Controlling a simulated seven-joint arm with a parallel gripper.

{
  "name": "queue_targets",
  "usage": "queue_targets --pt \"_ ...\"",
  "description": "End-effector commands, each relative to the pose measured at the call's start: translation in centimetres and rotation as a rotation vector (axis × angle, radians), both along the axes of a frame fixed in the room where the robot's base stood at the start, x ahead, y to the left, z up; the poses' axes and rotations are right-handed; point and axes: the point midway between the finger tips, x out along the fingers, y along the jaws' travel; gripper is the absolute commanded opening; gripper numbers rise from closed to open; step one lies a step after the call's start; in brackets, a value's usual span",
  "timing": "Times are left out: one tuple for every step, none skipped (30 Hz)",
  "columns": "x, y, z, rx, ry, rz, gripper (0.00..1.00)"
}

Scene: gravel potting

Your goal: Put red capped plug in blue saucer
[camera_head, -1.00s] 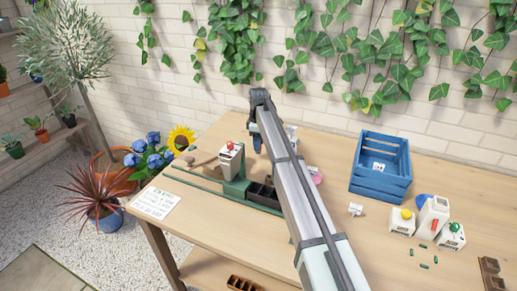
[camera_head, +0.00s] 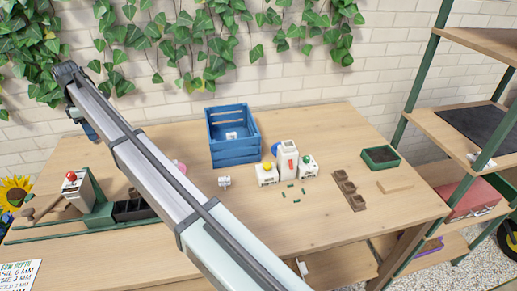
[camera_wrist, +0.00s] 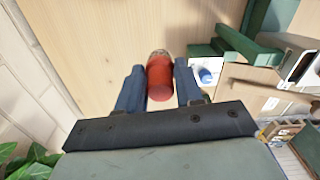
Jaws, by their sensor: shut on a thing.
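My gripper (camera_wrist: 160,85) is shut on the red capped plug (camera_wrist: 160,78) in the wrist view. The plug's red body lies between the two blue fingers, and a paler, brownish end points away from the gripper. In the head view the blue fingers (camera_head: 88,131) show at the far end of my arm, above the back left of the bench; the plug cannot be made out there. A rounded blue shape (camera_head: 275,149) shows partly behind a white bottle; I cannot tell whether it is the blue saucer.
The bench (camera_head: 325,125) holds a blue crate (camera_head: 236,156), a white bottle (camera_head: 288,160), white boxes with yellow (camera_head: 267,173) and green (camera_head: 308,166) knobs, small green pieces and a brown tray (camera_head: 343,190). A red-knobbed box (camera_head: 78,190) stands left. A shelf rack (camera_head: 408,110) stands right.

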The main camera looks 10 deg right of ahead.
Motion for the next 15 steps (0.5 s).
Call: queue_targets --pt "0.1 0.1 1.2 0.001 -0.002 0.000 0.07" --pt "0.1 0.1 1.9 0.001 -0.002 0.000 0.07" --pt "0.1 0.1 2.8 0.001 -0.002 0.000 0.07" --pt "0.1 0.1 3.2 0.000 -0.001 0.000 0.07" --pt "0.1 0.1 3.7 0.000 -0.001 0.000 0.07" --pt "0.1 0.1 4.4 0.001 -0.001 0.000 0.07" --pt "0.1 0.1 5.0 0.001 -0.001 0.000 0.07" --pt "0.1 0.1 5.5 0.001 -0.001 0.000 0.07" --pt "0.3 -0.8 5.4 -0.001 0.000 -0.009 0.07" --pt "0.4 -1.5 5.3 -0.001 0.001 -0.015 0.07" --pt "0.6 -2.0 5.3 -0.001 0.001 -0.021 0.07" --pt "0.9 -2.8 5.3 -0.001 0.001 -0.030 0.07" --pt "1.2 -3.5 5.3 0.000 0.001 -0.036 0.07" --pt "1.4 -4.0 5.3 0.000 0.000 -0.042 0.07" --pt "1.7 -5.0 5.3 0.000 0.000 -0.053 0.07"
